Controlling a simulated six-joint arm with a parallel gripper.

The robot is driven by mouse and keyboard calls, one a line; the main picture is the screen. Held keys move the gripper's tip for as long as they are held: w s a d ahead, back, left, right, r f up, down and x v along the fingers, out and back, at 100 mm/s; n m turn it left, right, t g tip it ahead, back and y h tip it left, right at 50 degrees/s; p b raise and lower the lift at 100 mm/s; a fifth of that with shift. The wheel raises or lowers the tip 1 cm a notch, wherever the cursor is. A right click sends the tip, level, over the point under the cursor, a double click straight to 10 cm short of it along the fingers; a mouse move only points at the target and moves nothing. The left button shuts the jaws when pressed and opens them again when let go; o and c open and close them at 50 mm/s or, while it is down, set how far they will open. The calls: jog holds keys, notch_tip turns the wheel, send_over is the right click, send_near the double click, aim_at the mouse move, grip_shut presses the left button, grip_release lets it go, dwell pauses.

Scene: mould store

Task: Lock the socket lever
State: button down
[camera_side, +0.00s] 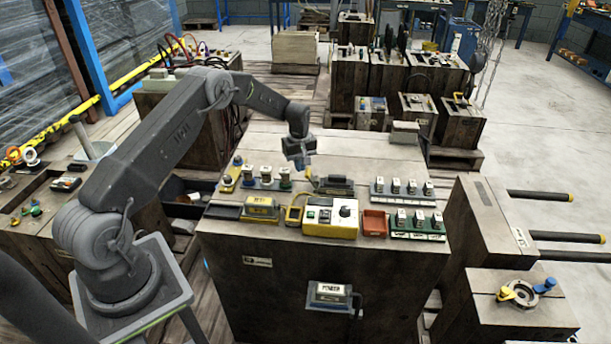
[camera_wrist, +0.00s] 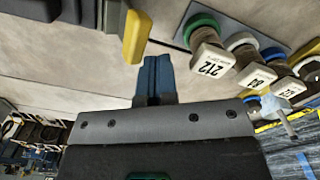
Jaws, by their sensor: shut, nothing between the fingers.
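A dark grey socket block (camera_side: 334,186) lies on the wooden work top, right of the row of labelled plugs. A short yellow lever (camera_wrist: 136,38) stands out from the socket block's dark body in the wrist view, and a small yellow part shows at its left end in the side view. My gripper (camera_side: 299,164) hangs above the work top, just behind and left of the block. In the wrist view its blue fingers (camera_wrist: 153,78) are shut together and empty. They look close beside the lever, but I cannot tell whether they touch it.
Several labelled plugs (camera_side: 266,174) stand in a row left of the gripper; a plug marked 212 (camera_wrist: 210,60) is near the fingers. In front are a yellow control box (camera_side: 331,219) and a red tray (camera_side: 375,223). More labelled racks stand right. Bare wood lies behind the block.

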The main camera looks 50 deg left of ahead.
jog(key=shift+w+d+r, duration=0.2)
jog(key=shift+w+d, duration=0.2)
jog(key=shift+w, duration=0.05)
dwell(0.5)
jog(key=shift+w+d+r, duration=0.2)
jog(key=shift+w+d, duration=0.15)
jog(key=shift+a, duration=0.1)
jog(key=shift+s+a+r, duration=0.25)
jog(key=shift+s+a, duration=0.1)
jog(key=shift+s, duration=0.05)
notch_tip(320, 180, up, 7)
dwell(0.9)
